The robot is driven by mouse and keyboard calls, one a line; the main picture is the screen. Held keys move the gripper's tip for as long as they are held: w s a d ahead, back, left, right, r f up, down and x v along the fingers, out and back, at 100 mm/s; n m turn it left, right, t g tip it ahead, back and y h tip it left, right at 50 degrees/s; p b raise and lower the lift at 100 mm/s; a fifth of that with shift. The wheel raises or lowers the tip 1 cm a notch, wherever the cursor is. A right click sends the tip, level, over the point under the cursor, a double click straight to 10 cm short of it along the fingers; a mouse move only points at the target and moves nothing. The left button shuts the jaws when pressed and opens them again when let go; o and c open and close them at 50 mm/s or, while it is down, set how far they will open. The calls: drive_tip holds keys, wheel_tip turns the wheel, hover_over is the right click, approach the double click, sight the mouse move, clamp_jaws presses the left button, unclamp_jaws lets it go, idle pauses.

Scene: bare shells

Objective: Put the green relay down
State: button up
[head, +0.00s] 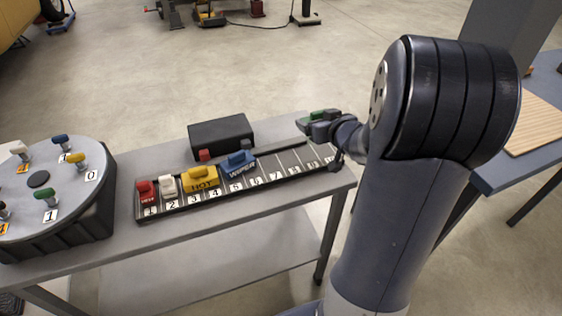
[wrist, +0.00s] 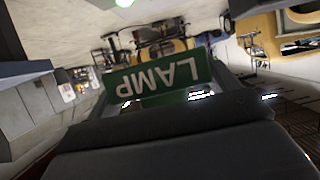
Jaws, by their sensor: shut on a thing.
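The green relay (wrist: 165,77), marked LAMP, is held between the jaws of my gripper, and its label reads upside down in the wrist view. In the head view the green relay (head: 322,113) shows as a small green patch at my gripper (head: 318,122), above the right end of the grey table. My gripper is shut on it. The numbered relay rail (head: 270,174) runs along the table, below and left of my gripper. My arm partly hides the rail's right end.
The rail holds a red relay (head: 146,190), a white relay (head: 168,184), a yellow HOT relay (head: 201,180) and a blue WIPER relay (head: 238,163). Slots to their right look empty. A black box (head: 221,134) stands behind. A round turntable (head: 40,190) with colored knobs is at left.

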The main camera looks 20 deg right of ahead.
sight(315, 152)
wheel_tip(315, 152, down, 9)
drive_tip(key=b, duration=0.3)
drive_tip(key=shift+r, duration=0.2)
drive_tip(key=shift+f, duration=0.25)
drive_tip(key=o, duration=0.9)
drive_tip(key=shift+r, duration=0.1)
drive_tip(key=shift+o, duration=0.2)
drive_tip(key=shift+s+r, duration=0.2)
drive_tip(key=shift+r, duration=0.1)
drive_tip(key=p+v, duration=0.2)
drive_tip(key=v, duration=0.8)
drive_tip(key=shift+w+r, duration=0.1)
drive_tip(key=shift+p+v, duration=0.4)
drive_tip(key=shift+v, duration=0.4)
